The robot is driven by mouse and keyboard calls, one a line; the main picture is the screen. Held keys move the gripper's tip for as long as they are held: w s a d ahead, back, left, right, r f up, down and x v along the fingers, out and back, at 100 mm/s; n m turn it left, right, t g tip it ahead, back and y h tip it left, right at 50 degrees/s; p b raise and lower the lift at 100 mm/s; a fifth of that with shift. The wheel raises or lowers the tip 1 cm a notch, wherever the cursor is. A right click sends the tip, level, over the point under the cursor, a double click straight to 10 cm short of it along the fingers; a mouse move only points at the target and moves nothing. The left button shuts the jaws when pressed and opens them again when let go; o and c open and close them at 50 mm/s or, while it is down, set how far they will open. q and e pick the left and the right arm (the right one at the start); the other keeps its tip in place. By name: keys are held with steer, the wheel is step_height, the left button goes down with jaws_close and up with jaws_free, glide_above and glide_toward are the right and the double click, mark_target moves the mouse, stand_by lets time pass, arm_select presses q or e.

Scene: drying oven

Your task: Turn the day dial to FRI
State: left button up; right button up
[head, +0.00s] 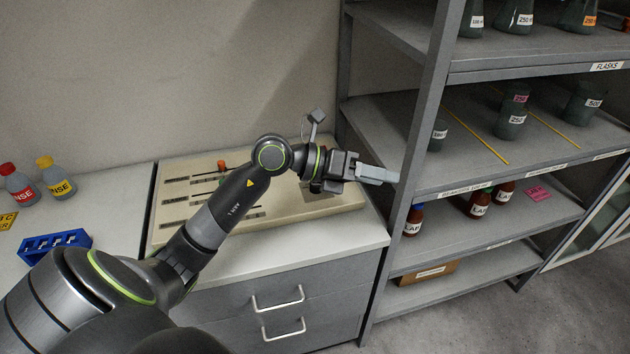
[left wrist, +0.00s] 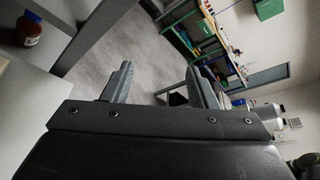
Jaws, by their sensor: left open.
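I cannot make out a day dial or a FRI mark in either view. A beige slotted panel (head: 290,222) lies on the white counter, and my left arm hides part of it. My left gripper (head: 385,174) is past the panel's right side, near the shelf upright, and points right. In the left wrist view its two fingers (left wrist: 162,85) stand apart with nothing between them. My right gripper is in neither view.
The grey metal shelf (head: 430,110) stands close to my left gripper and holds flasks and brown bottles. A blue rack (head: 55,243), a red-capped bottle (head: 18,184) and a yellow bottle (head: 57,177) are at the left. Drawers (head: 300,290) are below the counter.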

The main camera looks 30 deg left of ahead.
arm_select(q)
steer(key=w+a+f+g+y, duration=0.2)
steer(key=w+a+f+y, duration=0.1)
steer(key=a+y, duration=0.5)
steer(key=n+g+y+b, duration=0.2)
steer(key=n+y+b, duration=0.1)
steer(key=y+b, duration=0.25)
glide_above(315, 184)
steer(key=s, duration=0.5)
step_height(315, 184, down, 4)
steer(key=shift+h, duration=0.45)
steer(key=x, duration=0.7)
steer(key=p+x, duration=0.1)
steer(key=x, duration=0.3)
steer(key=shift+w+d, duration=0.25)
steer(key=shift+w, duration=0.25)
steer(key=c, duration=1)
